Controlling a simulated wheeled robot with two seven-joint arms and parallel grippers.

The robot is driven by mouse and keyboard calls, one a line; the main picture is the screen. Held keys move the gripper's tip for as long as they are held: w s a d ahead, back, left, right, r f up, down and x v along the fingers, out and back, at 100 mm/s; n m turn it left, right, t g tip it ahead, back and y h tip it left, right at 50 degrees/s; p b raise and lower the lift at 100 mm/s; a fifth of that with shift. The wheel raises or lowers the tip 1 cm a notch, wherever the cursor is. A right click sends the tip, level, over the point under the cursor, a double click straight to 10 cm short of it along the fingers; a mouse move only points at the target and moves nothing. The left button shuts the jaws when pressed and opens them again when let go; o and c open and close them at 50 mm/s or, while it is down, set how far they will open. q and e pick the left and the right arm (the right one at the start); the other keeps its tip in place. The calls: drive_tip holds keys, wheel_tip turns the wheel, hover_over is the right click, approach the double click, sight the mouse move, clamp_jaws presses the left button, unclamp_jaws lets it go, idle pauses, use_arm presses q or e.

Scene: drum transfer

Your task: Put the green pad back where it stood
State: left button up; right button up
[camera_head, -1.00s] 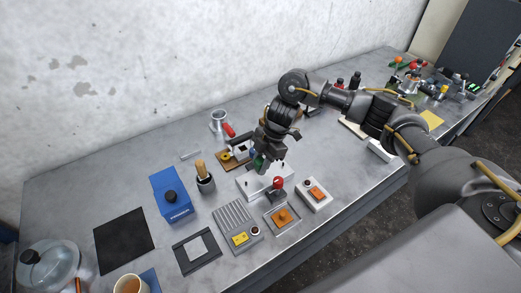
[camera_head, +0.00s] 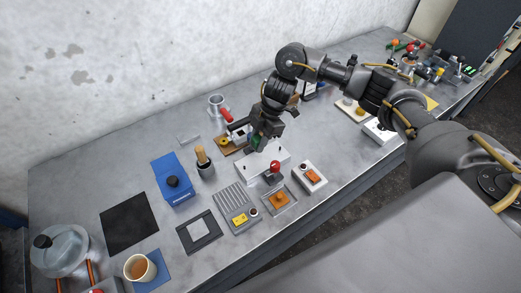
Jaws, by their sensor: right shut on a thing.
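My right gripper (camera_head: 258,142) is over the middle of the workbench, with its fingers pointing down. It is shut on the green pad (camera_head: 256,142), a small dark green piece mostly hidden by the fingers. The pad is at or just above the back edge of a white block (camera_head: 253,169) with small dark spots on its top. I cannot tell whether the pad touches the block. My left gripper is out of view.
A red-knobbed lever (camera_head: 275,167) stands just in front of the block. Nearby are an orange-button box (camera_head: 312,177), a ribbed grey plate (camera_head: 234,203), a blue box (camera_head: 173,183) and a cup with a wooden handle (camera_head: 204,163). Free bench shows along the back wall.

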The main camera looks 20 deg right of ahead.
drive_tip(key=shift+r+m+b, duration=0.3)
drive_tip(key=shift+m+b, duration=0.1)
drive_tip(key=shift+b, duration=0.15)
drive_tip(key=s+r+m+t+h+b, duration=0.1)
drive_tip(key=s+r+m+t+b, duration=0.2)
drive_tip(key=s+m+b, duration=0.4)
drive_tip(key=shift+s+r+m, duration=0.2)
drive_tip(key=shift+s+m, duration=0.2)
drive_tip(key=shift+m, duration=0.1)
